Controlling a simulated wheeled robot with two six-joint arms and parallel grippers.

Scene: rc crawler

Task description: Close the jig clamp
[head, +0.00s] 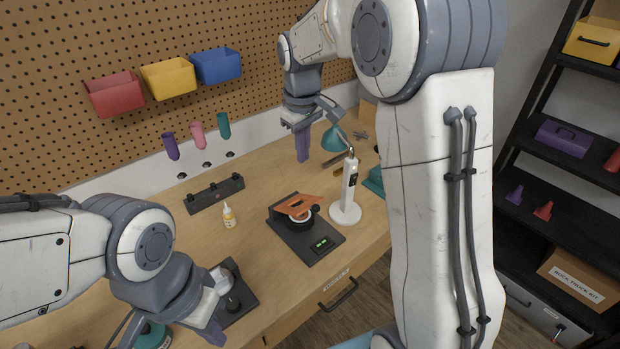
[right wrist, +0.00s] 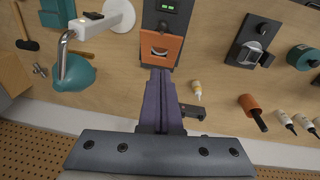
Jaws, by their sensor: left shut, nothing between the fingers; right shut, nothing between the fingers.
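The jig is a black base (head: 318,243) with a green-lit display on the workbench, also seen at the top of the right wrist view (right wrist: 158,25). Its orange clamp plate (head: 296,205) appears tilted up over a dark round part; the plate shows in the right wrist view (right wrist: 161,50). My right gripper (head: 303,158) is shut and empty, pointing down above the bench behind the jig, apart from it. Its purple fingers show in the right wrist view (right wrist: 160,102). My left gripper (head: 212,328) is shut and empty at the lower left, beside a dark fixture (head: 240,302), partly hiding it.
A white stand (head: 346,212) is close right of the jig. A small glue bottle (head: 229,216) and a black rack (head: 213,195) are to its left. A teal lamp (right wrist: 75,72) is near my right gripper. Bins hang on the pegboard.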

